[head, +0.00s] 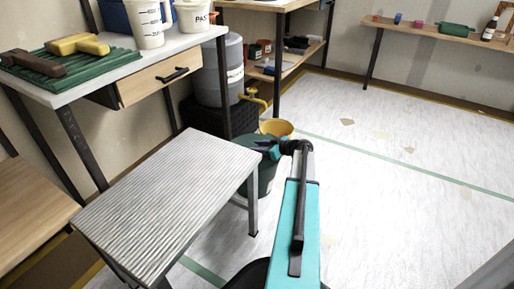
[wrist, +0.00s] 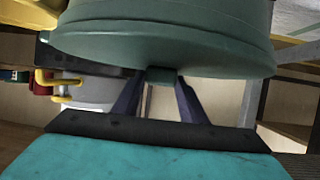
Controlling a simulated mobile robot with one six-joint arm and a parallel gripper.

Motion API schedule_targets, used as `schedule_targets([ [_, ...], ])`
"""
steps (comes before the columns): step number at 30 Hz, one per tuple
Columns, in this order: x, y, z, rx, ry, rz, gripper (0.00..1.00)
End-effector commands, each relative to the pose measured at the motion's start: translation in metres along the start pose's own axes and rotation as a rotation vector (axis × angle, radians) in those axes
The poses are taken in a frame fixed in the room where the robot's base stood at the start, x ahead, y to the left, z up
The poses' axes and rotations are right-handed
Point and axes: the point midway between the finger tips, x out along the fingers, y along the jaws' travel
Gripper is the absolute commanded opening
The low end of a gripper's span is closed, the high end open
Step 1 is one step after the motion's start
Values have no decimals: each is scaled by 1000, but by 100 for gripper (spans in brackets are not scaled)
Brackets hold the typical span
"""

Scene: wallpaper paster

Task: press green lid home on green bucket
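The green bucket (head: 267,182) stands on the floor at the right end of the grey bench, partly hidden by my arm and the bench. My gripper (head: 262,147) is just above it. In the wrist view the green lid (wrist: 220,62) spans the upper part as a wide disc. A small green tab (wrist: 161,76) on its edge sits between the two fingertips of my gripper (wrist: 160,84), which look closed on it. A green wall (wrist: 170,18) shows beyond the lid's band. I cannot tell whether the lid is fully seated.
The grey ridged bench (head: 165,200) stands close on the left. A yellow bowl-like container (head: 277,127) is just behind the bucket. A grey drum with a yellow tap (head: 218,75) stands behind on a black crate (head: 230,117). The floor to the right is open.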

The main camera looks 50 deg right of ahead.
Motion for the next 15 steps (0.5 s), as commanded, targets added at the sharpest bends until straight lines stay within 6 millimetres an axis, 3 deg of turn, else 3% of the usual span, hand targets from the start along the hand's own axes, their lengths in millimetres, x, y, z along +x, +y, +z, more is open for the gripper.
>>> schedule_targets([
  [1, 0, 0, 1, 0, -1, 0, 47],
  [3, 0, 0, 1, 0, 0, 0, 57],
  [15, -3, 0, 0, 1, 0, 0, 57],
])
